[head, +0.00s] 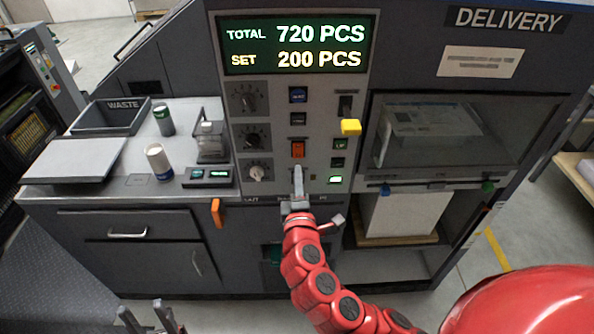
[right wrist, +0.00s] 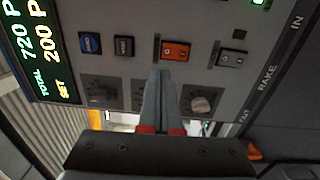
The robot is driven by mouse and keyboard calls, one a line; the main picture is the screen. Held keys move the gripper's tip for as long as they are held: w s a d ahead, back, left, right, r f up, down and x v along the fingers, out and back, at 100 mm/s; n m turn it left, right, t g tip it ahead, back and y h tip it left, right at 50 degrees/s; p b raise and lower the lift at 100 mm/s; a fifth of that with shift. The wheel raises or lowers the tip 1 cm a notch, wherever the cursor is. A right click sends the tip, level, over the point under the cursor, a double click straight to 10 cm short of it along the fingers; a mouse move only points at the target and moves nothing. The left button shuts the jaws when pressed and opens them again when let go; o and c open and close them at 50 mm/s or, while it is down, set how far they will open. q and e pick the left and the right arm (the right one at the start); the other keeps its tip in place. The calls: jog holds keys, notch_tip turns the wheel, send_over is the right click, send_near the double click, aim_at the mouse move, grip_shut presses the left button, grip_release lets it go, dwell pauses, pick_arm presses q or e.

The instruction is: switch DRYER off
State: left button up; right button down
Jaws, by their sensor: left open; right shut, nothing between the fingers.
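The control panel (head: 270,110) carries a column of rocker switches: a blue one (head: 298,95), a black one (head: 298,118) and an orange one (head: 297,149). The right wrist view shows the orange rocker (right wrist: 176,51) and another black rocker (right wrist: 231,58) beyond it. I cannot read which switch is labelled DRYER. My right gripper (head: 298,172) is shut and empty, in front of the panel just below the orange rocker. In the right wrist view its fingertips (right wrist: 165,74) point at the panel close to the orange rocker; contact cannot be told. My left gripper (head: 148,316) is open, low at the bottom edge.
Rotary knobs (head: 257,172) line the panel's left side. A yellow-tipped lever (head: 350,127) sticks out at the right. An orange handle (head: 216,212) hangs below the counter. Cans (head: 158,161) and a waste tray (head: 110,117) stand on the left counter.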

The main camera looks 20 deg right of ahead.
jog(key=v, duration=0.2)
jog(key=r+p+v, duration=0.1)
jog(key=v, duration=0.1)
jog(key=shift+s+a, duration=0.2)
jog(key=shift+s, duration=0.2)
jog(key=shift+s, duration=0.1)
